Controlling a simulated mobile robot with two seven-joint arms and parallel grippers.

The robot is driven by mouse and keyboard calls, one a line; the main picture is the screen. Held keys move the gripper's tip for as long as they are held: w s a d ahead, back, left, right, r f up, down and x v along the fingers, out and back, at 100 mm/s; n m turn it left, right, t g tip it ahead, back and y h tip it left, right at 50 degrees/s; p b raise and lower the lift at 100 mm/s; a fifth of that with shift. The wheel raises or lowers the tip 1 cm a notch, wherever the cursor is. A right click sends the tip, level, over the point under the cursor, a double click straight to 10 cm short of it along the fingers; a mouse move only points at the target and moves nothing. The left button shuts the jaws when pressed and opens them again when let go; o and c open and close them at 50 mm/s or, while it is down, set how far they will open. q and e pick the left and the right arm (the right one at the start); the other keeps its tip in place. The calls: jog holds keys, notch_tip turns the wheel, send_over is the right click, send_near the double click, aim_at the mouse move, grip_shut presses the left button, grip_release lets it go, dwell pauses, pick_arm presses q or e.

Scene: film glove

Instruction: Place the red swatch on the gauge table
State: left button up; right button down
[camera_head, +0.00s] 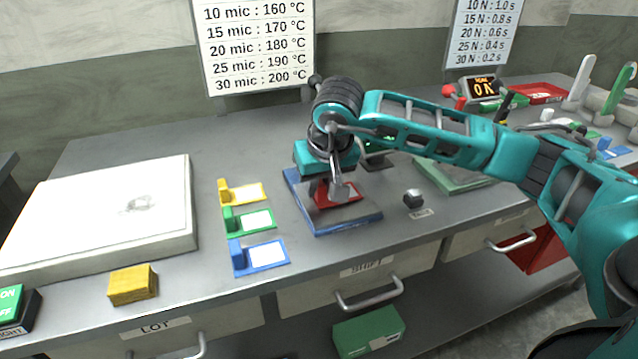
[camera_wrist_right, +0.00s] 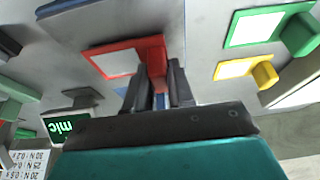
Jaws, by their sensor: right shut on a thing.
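The red swatch (camera_head: 342,196) is a flat red card with a white patch and a raised tab. It also shows in the wrist view (camera_wrist_right: 145,47). My right gripper (camera_head: 335,185) is shut on its tab; the fingers also show in the right wrist view (camera_wrist_right: 160,85). The swatch is over a grey plate with blue edges (camera_head: 350,223); whether it touches the plate I cannot tell. A dark display reading "mic" (camera_wrist_right: 67,126) shows in the wrist view. In the head view my right gripper and arm hide much of the area behind the plate. My left gripper is not in view.
Yellow (camera_head: 242,193), green (camera_head: 249,219) and blue (camera_head: 260,256) swatches lie left of the plate. A white slab (camera_head: 100,215) is farther left, with a yellow block (camera_head: 132,285) in front. A small dark weight (camera_head: 413,197) stands right of the plate.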

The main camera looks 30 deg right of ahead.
jog(key=shift+f, duration=0.1)
jog(key=shift+f, duration=0.15)
jog(key=c, duration=1.2)
grip_release()
jog(key=shift+o, duration=1.1)
jog(key=shift+r, duration=0.45)
jog(key=v, duration=1.1)
jog(key=shift+s+r+p, duration=0.25)
jog(key=shift+s+p, duration=0.05)
jog(key=shift+p, duration=0.1)
jog(key=shift+a, duration=0.15)
